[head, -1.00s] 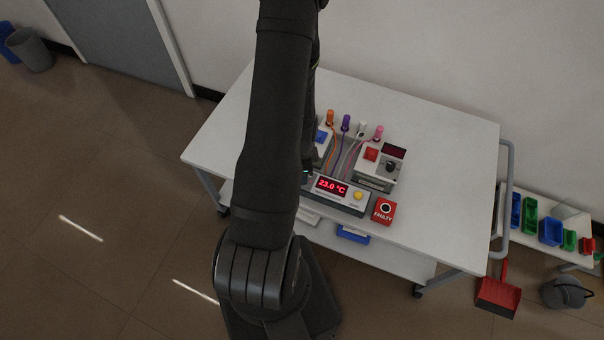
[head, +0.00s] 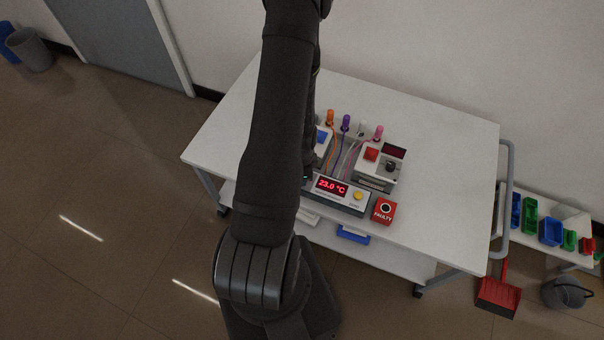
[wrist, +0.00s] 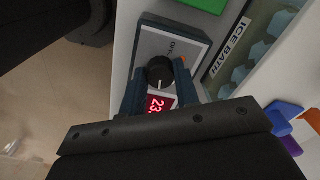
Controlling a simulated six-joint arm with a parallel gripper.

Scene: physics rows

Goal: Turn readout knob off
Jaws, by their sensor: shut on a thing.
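The readout (head: 332,187) stands near the front of the white cart, its red display lit and reading 23.0 °C. In the wrist view, the black readout knob (wrist: 160,70) with a white pointer line sits on a grey panel (wrist: 172,42) with partly readable "OFF" lettering. My gripper (wrist: 160,80) has one dark blue finger on each side of the knob and is shut on it. The lit red digits (wrist: 156,104) show between the fingers, partly cut off. In the head view, my arm hides the knob and the gripper.
A box with a red button (head: 371,154) and another black knob (head: 391,165) stands to the right. A red FAULTY tag (head: 384,212) is beside the readout. Coloured plugs (head: 346,122) with cables stand behind. The cart top (head: 450,150) is clear on the right.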

